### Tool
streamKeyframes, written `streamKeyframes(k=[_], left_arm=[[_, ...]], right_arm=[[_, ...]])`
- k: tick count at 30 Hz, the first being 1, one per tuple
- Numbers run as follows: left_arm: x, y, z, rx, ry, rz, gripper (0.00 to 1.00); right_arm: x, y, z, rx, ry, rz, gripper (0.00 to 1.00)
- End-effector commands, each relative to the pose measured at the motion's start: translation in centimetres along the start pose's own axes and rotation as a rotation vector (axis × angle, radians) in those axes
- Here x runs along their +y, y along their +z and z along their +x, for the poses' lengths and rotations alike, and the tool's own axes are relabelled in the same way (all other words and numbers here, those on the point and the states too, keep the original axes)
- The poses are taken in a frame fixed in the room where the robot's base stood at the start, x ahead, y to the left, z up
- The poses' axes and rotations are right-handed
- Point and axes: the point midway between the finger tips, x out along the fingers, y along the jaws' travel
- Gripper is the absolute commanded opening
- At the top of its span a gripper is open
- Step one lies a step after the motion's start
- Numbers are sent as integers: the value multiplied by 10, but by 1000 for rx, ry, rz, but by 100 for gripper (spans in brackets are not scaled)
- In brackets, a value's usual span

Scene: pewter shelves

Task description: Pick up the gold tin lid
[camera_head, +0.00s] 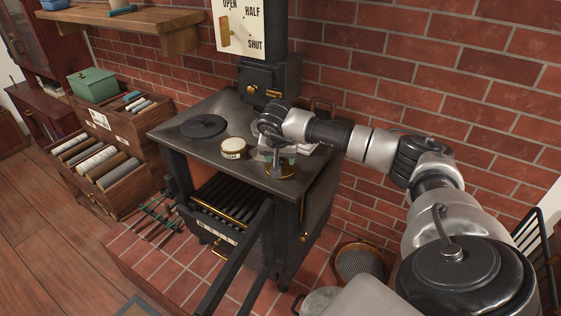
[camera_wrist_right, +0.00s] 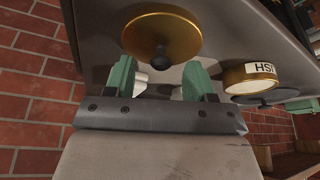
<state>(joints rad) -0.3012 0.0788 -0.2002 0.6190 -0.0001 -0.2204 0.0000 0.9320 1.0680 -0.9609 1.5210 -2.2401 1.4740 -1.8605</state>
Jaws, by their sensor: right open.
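The gold tin lid (camera_head: 281,174) lies on the dark stove top near its front right corner. In the right wrist view the lid (camera_wrist_right: 140,38) is a round gold disc with a dark knob (camera_wrist_right: 178,42) standing up from its middle. My right gripper (camera_head: 279,158) is over the lid in the head view, hiding part of it. In the wrist view my right gripper (camera_wrist_right: 160,78) has its green fingers apart, with nothing between them. The fingers point toward the lid and the knob; whether they touch it I cannot tell. My left gripper is not in view.
A round cream and gold tin (camera_head: 233,148) stands left of the lid; in the wrist view its label (camera_wrist_right: 264,69) shows. A black round plate (camera_head: 203,126) lies farther left.

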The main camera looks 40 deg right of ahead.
Motion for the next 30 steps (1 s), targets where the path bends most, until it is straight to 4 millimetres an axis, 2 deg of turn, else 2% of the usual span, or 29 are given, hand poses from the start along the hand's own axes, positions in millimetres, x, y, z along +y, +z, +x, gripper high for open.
streamKeyframes(k=[5, 12, 22, 30], left_arm=[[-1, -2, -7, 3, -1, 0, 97], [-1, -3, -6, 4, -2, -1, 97], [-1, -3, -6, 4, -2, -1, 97], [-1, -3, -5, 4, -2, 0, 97]], right_arm=[[-1, 1, 16, -1, 0, 0, 54], [-1, 1, 18, 0, -2, 0, 53], [-1, 1, 18, 0, -2, 0, 2], [-1, 0, 17, 0, -3, 1, 1]])
